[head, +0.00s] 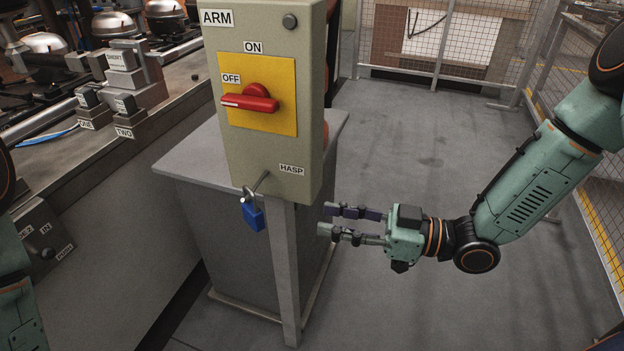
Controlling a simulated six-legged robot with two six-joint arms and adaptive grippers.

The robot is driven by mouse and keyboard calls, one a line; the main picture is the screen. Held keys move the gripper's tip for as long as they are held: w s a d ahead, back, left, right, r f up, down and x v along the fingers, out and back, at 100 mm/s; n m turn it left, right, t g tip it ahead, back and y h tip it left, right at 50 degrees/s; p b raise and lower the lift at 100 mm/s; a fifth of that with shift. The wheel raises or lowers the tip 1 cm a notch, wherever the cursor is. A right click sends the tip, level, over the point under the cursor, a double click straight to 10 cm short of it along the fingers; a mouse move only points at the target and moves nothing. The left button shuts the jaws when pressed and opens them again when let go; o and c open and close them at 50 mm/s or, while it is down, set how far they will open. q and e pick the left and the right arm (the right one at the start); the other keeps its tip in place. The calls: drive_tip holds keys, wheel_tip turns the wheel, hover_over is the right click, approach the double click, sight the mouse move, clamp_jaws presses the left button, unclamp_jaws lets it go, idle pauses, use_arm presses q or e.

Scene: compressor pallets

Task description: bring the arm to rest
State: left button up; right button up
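My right arm comes in from the right. Its gripper (326,219) is beside the lower right of the grey-green switch box marked ARM (240,150). Its two fingers point left with a gap between them, and nothing shows in the gap. The red rotary handle (250,101) on the yellow plate (285,90) points left, just below the OFF label. A blue padlock (253,215) hangs by its shackle at the HASP under the box. Parts of my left arm (18,310) show at the left edge; its gripper is outside the picture.
The box stands on a grey post (283,270) before a grey cabinet (180,165). A workbench (60,165) with labelled blocks and metal domes is at left. Mesh fencing (440,45) runs along the back and right. The floor (420,140) behind the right arm is clear.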

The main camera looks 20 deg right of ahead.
drive_tip(key=s+d+f+m+g+h, duration=0.1)
drive_tip(key=s+d+f+m+h, duration=0.1)
drive_tip(key=f+m+h, duration=0.45)
drive_tip(key=s+d+f+m+g+h, duration=0.15)
drive_tip(key=f+m+h, duration=0.25)
drive_tip(key=f, duration=0.6)
drive_tip(key=s+d+f+m+g+h, duration=0.1)
drive_tip(key=s+f+g+h, duration=0.1)
drive_tip(key=s, duration=0.8)
drive_tip(key=s+d+f+g+h, duration=0.1)
drive_tip(key=s+f+g+h, duration=0.2)
drive_tip(key=s, duration=0.8)
wheel_tip(320, 180, down, 2)
drive_tip(key=shift+s+d+f+m+g, duration=0.2)
drive_tip(key=shift+d+m+g, duration=0.2)
drive_tip(key=shift+g, duration=0.45)
